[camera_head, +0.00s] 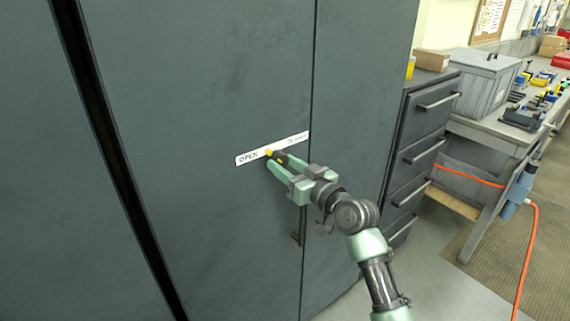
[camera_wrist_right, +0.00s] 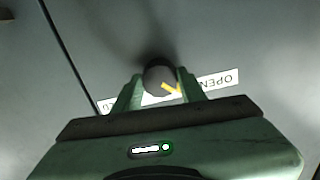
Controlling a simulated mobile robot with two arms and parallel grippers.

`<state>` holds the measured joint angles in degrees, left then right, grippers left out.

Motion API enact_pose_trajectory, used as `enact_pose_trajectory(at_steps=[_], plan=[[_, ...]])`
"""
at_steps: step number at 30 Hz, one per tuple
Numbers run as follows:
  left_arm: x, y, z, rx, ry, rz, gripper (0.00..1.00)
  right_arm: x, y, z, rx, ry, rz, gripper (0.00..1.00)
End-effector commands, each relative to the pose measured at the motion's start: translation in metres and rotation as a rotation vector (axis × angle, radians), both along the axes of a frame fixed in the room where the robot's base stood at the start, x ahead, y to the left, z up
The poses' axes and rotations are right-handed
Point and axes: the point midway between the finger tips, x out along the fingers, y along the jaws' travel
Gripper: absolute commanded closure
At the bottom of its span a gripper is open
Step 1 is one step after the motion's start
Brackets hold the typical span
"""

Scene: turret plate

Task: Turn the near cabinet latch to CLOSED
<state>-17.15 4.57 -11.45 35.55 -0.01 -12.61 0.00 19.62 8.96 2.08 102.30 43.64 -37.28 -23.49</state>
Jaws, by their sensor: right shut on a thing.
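The cabinet latch is a dark round knob with a yellow pointer; it shows between my fingers in the right wrist view (camera_wrist_right: 158,77). In the head view its yellow pointer (camera_head: 269,153) lies on the white label strip (camera_head: 246,158), on the OPEN side. In the wrist view, upside down, the pointer slants toward the OPEN end. The word at the other end is partly unreadable. My right gripper (camera_head: 275,161) is shut on the knob, one finger on each side, and hides part of it in the head view. My left gripper is not in view.
The grey cabinet door (camera_head: 210,80) fills the left, with a dark vertical handle (camera_head: 299,226) below the label. A drawer unit (camera_head: 418,140) stands to the right, beside a workbench with tools and a grey bin (camera_head: 482,80). An orange cable (camera_head: 530,250) hangs to the floor.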

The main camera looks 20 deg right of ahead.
Motion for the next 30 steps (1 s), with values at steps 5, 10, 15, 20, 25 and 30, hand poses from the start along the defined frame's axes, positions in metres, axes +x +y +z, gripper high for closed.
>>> enact_pose_trajectory(at_steps=[5,10,15,20,25,30], plan=[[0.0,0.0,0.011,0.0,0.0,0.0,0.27,0.0,0.0,0.002,0.12,0.046,0.0,0.99],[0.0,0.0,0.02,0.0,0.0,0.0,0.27,0.0,0.0,0.003,0.269,0.098,0.0,0.99],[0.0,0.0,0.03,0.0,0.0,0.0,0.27,0.0,0.0,0.003,0.42,0.153,0.0,0.99],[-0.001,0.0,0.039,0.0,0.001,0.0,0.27,0.0,0.0,0.003,0.564,0.206,-0.001,0.99],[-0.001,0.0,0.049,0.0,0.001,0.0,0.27,0.0,0.0,0.003,0.716,0.26,-0.001,0.99],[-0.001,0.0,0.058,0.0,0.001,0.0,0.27,0.0,0.0,0.003,0.869,0.315,-0.001,0.99]])
